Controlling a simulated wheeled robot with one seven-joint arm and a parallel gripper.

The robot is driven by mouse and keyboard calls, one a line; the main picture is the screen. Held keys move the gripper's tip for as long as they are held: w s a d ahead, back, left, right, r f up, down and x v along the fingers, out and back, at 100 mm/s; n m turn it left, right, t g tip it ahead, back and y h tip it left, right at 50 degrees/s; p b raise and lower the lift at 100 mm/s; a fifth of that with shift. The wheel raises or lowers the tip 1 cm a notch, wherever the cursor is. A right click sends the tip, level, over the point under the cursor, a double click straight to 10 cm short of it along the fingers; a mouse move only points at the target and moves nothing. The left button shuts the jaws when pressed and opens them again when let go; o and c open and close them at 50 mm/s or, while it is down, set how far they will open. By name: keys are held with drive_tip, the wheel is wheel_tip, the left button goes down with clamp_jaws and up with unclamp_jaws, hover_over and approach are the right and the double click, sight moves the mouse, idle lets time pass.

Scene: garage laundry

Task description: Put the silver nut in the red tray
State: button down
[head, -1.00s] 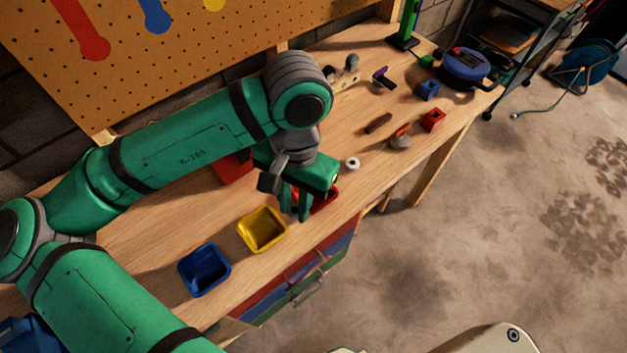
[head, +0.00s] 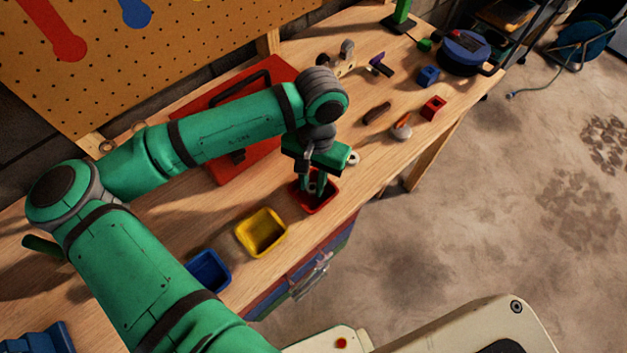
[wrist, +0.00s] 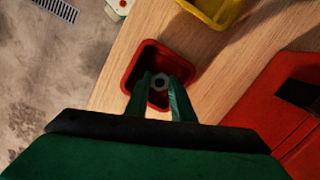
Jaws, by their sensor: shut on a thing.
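The silver nut (wrist: 159,81) is held between the two green fingertips in the wrist view. It also shows small between the fingers in the head view (head: 312,187). My gripper (head: 314,190) points down over the red tray (head: 325,204), its fingertips within the tray's outline. In the wrist view the red tray (wrist: 150,46) frames the fingertips and the nut. How far the nut is above the tray floor is hard to tell. The fingers hide part of the tray's inside.
The yellow tray (head: 261,232) and blue tray (head: 209,271) stand to the left along the bench's front edge. A red toolbox (head: 226,165) lies behind my arm. A small pale ring (head: 353,158) sits just right of my gripper. Several small items lie farther right.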

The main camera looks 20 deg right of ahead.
drive_tip(key=shift+s+f, duration=0.1)
drive_tip(key=shift+f, duration=0.25)
drive_tip(key=shift+s+d, duration=0.1)
drive_tip(key=shift+s, duration=0.15)
drive_tip(key=shift+f, duration=0.25)
drive_tip(key=c, duration=1.8)
unclamp_jaws()
drive_tip(key=shift+w+r, duration=0.1)
drive_tip(key=r, duration=0.8)
drive_tip(key=w+d+r, duration=0.1)
drive_tip(key=r, duration=0.3)
drive_tip(key=shift+r, duration=0.1)
